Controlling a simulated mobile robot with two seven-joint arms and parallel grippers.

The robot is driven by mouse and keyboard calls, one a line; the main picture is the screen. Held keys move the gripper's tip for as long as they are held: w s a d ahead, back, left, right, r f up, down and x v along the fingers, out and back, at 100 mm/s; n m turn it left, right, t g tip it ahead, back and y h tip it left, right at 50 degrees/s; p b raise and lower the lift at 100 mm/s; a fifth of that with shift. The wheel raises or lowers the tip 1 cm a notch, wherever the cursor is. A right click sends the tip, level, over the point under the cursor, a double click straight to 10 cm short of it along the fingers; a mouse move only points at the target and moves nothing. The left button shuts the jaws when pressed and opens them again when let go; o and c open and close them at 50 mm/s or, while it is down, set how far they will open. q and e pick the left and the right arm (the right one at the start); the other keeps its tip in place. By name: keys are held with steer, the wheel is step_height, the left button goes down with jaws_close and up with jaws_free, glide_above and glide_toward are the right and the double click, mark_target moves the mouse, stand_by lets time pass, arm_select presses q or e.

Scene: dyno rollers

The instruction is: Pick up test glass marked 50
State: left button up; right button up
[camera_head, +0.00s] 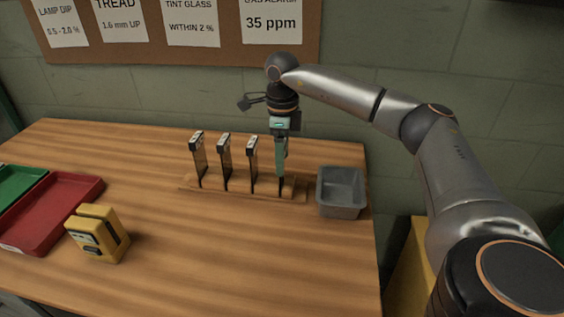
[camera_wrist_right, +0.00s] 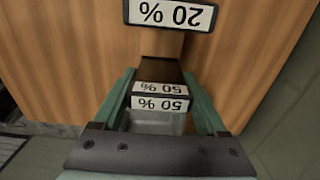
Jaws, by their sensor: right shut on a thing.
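The test glass marked 50 % (camera_wrist_right: 160,97) is a dark slim plate with a white label, upside down in the right wrist view. It stands upright at the right end of the wooden rack (camera_head: 299,191). My right gripper (camera_head: 281,147) points down over it and is shut on it, one green finger at each side; the fingers (camera_wrist_right: 158,84) flank the label in the wrist view. Its lower end appears to be in the rack. The neighbouring glass marked 20 % (camera_wrist_right: 172,14) stands beside it, apart from the fingers. My left gripper is not in view.
Two more glasses, the left one (camera_head: 199,160) and the middle one (camera_head: 224,164), stand in the rack. A grey bin (camera_head: 341,209) is close at its right. A yellow device (camera_head: 114,238), a red tray (camera_head: 82,190) and a green tray are at left. The front table (camera_head: 230,265) is clear.

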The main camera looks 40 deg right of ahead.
steer(key=c, duration=0.3)
